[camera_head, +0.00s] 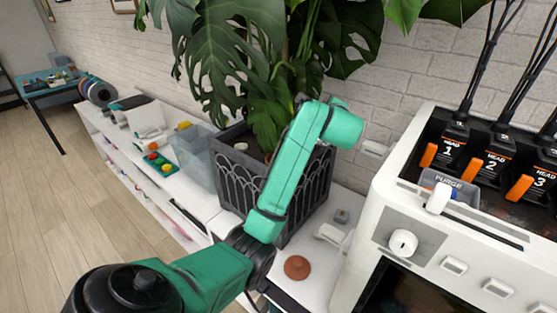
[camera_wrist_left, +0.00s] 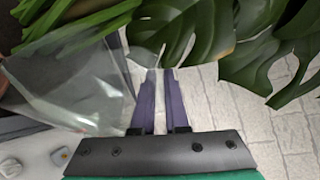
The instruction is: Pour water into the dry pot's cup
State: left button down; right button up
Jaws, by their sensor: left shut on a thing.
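A dark grey planter with arched relief (camera_head: 236,168) holds a large leafy plant (camera_head: 225,60). A small whitish round piece (camera_head: 240,146) shows at its soil; I cannot tell whether it is the cup. My left arm crosses in front of the planter, and its gripper is hidden in the head view. In the left wrist view my left gripper (camera_wrist_left: 158,78) is shut on a clear vessel (camera_wrist_left: 75,88), which extends to the left of the fingers among leaves and stems. The grip point is hard to make out, and no water level is clear. My right gripper is not in view.
A white machine with numbered heads (camera_head: 400,205) stands close on the right. A brown disc (camera_head: 297,267) lies on the white shelf before the planter. A clear bin (camera_head: 196,160) stands left of the planter. A white brick wall (camera_head: 395,75) is behind.

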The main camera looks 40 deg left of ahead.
pick_arm(q)
jog(key=shift+s+a+n+b, duration=0.3)
jog(key=shift+n+b, duration=0.2)
jog(key=shift+b, duration=0.75)
dwell(0.6)
jog(key=r+p, duration=0.1)
jog(key=p, duration=0.1)
jog(key=m+p, duration=0.1)
jog(key=p, duration=0.2)
jog(key=w+r+p, duration=0.1)
jog(key=p, duration=0.1)
jog(key=shift+d+r+m, duration=0.3)
jog(key=shift+d, duration=0.05)
jog(key=shift+w+d+f+m+g+p, duration=0.3)
jog(key=shift+f+m+g+p, duration=0.25)
jog(key=shift+p, duration=0.4)
jog(key=shift+f+b, duration=0.5)
jog(key=shift+f, duration=0.3)
jog(key=shift+w+d+m+g+p, duration=0.2)
jog(key=shift+m+g+p, duration=0.2)
jog(key=shift+p, duration=0.45)
jog(key=shift+w+f+m, duration=0.2)
jog(key=shift+f+m, duration=0.15)
